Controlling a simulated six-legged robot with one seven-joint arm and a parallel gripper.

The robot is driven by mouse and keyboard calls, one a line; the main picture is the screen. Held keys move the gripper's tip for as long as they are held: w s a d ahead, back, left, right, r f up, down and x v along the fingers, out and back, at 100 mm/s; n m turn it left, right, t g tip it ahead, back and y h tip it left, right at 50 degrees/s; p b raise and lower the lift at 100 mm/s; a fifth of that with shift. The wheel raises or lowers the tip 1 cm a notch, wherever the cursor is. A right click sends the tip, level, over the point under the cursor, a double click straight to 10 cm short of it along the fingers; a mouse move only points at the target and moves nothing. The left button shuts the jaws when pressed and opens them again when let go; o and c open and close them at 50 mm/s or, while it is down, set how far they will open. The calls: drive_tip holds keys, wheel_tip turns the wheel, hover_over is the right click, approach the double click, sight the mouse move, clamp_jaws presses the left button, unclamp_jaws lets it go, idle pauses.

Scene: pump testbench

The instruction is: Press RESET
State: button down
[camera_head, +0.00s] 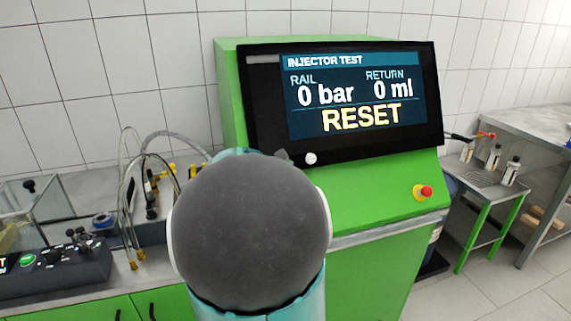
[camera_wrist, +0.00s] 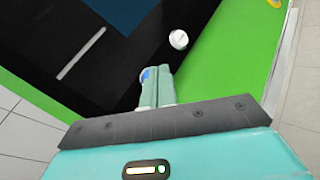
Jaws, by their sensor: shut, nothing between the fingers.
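The screen (camera_head: 355,95) on the green test bench reads INJECTOR TEST, RAIL 0 bar, RETURN 0 ml, with RESET in large yellow letters. Below it on the black panel is a white knob (camera_head: 311,158), also in the wrist view (camera_wrist: 179,39). My gripper (camera_wrist: 154,84) is shut and empty, its fingertips at the black panel. A small blue button with a pale rim (camera_wrist: 146,74) shows right at the fingertips, partly covered by them. I cannot tell whether they touch or press it. In the head view my arm hides that button and most of the gripper.
A red mushroom button on a yellow base (camera_head: 424,192) sits lower right on the green front. Hoses (camera_head: 130,195) and a black control box (camera_head: 55,265) are at left. A small side table with bottles (camera_head: 490,175) stands at right.

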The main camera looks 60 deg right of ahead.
drive_tip(key=shift+w+d+f, duration=0.2)
drive_tip(key=shift+w+d, duration=0.1)
idle(0.5)
idle(0.4)
drive_tip(key=shift+s+a+r, duration=0.4)
drive_tip(key=shift+s+a, duration=0.15)
drive_tip(key=shift+a, duration=0.05)
drive_tip(key=s+a+r, duration=0.2)
drive_tip(key=s+a, duration=0.1)
drive_tip(key=shift+s+a, duration=0.1)
idle(0.4)
idle(0.8)
